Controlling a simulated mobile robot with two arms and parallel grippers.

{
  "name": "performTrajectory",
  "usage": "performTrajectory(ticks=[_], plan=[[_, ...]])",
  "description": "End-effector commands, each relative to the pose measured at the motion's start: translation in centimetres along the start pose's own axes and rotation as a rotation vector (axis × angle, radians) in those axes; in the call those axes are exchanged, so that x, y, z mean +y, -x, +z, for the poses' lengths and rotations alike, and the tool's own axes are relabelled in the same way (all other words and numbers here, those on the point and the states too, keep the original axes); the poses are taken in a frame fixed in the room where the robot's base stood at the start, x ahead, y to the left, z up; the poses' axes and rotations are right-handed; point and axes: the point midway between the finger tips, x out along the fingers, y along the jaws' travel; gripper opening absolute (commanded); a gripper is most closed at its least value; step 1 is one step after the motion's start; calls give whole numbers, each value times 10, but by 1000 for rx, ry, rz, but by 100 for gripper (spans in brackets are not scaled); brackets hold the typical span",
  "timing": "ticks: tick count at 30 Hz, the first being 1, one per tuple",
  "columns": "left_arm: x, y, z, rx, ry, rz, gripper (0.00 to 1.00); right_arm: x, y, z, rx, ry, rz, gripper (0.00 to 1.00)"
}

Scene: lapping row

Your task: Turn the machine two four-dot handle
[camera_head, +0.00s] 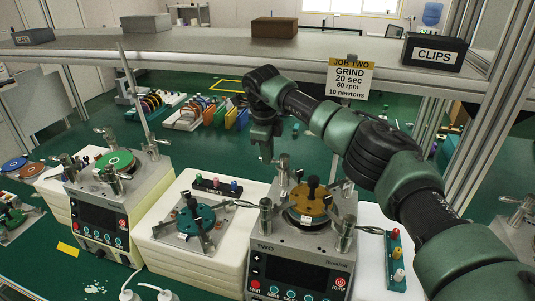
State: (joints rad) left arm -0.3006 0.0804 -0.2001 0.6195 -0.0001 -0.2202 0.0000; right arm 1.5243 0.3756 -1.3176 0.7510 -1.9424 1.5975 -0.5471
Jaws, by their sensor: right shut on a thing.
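Machine two (256,262), a grey lapping machine marked TWO, stands at the front right with a brass-coloured disc (309,203) and a black knob on top. Silver clamp posts with lever handles surround the disc: a left handle (265,212), a right handle (345,236) whose lever points right, and a back handle (283,167). Their dot marks are too small to read. My right gripper (266,158) reaches down from above at the back left of the machine, shut at the back handle's lever, which it mostly hides. My left gripper is not in view.
Machine one (98,217) with a green disc stands left. A teal-disc fixture (191,222) sits on a white block between them. A grey shelf (220,48) crosses behind, with a CLIPS box (434,53) and a JOB TWO sign (350,79). A green peg strip (393,260) lies right.

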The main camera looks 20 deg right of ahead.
Motion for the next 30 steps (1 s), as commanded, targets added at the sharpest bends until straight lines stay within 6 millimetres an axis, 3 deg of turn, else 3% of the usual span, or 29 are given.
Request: performTrajectory(ticks=[4, 5, 7, 19, 30], plan=[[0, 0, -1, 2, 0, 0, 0, -1, 0, -1, 1, -3, -2, 0], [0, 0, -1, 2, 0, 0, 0, -1, 0, -1, 1, -3, -3, 18], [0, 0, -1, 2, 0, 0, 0, -1, 0, -1, 1, -3, -2, 37], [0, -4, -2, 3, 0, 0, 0, -1, 6, 0, -1, -1, -2, 37], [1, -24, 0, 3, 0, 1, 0, -1, 63, 0, -2, -2, -3, 37]])
